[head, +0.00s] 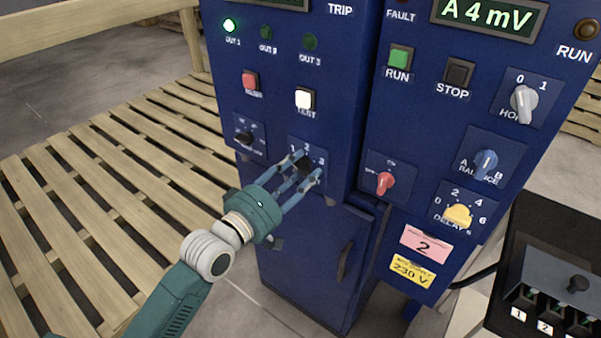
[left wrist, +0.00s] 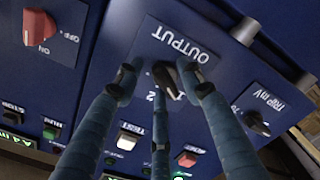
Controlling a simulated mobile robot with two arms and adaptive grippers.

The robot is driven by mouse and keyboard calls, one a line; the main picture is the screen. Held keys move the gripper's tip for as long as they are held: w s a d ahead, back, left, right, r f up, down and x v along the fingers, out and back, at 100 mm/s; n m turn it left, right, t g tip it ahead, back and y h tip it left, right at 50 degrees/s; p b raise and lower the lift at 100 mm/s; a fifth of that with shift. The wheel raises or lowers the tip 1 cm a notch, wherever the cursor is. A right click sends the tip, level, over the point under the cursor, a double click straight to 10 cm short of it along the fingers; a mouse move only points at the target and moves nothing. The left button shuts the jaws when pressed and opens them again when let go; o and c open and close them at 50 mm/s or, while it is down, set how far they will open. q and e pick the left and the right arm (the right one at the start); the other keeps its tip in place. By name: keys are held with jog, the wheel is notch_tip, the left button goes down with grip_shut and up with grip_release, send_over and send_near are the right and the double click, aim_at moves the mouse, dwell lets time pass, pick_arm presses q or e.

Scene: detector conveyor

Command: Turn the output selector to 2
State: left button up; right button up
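The output selector is a small black knob (left wrist: 183,80) on a blue plate marked OUTPUT; in the head view its plate (head: 295,142) carries the numbers 1, 2 and 3. The knob's pointing direction is partly hidden by my fingers. My left gripper (head: 303,170) is at the selector, its three fingers spread around the knob. In the left wrist view (left wrist: 163,85) the fingertips stand apart, with one close to the knob; I cannot tell if it touches. The OUT 1 lamp (head: 230,25) is lit green; OUT 2 (head: 266,32) and OUT 3 (head: 310,41) are dark. My right gripper is not in view.
A black trip knob (head: 243,138) sits left of the selector and a red knob (head: 384,183) right of it. Above are a red button (head: 250,80) and a white TEST button (head: 305,98).

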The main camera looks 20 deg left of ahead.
pick_arm(q)
jog(key=c, duration=0.9)
jog(key=shift+m, duration=0.3)
jog(key=shift+m+p, duration=0.85)
jog(key=shift+m, duration=0.05)
jog(key=m+p, duration=0.2)
jog(key=m, duration=0.1)
jog(key=shift+f+m, duration=0.1)
jog(key=shift+m, duration=0.2)
jog(key=m+p, duration=0.1)
jog(key=m, duration=0.2)
jog(key=shift+f, duration=0.2)
jog(key=shift+f+m+p, duration=0.2)
jog(key=shift+m+p, duration=0.4)
jog(key=shift+m, duration=0.7)
jog(key=shift+f, duration=0.1)
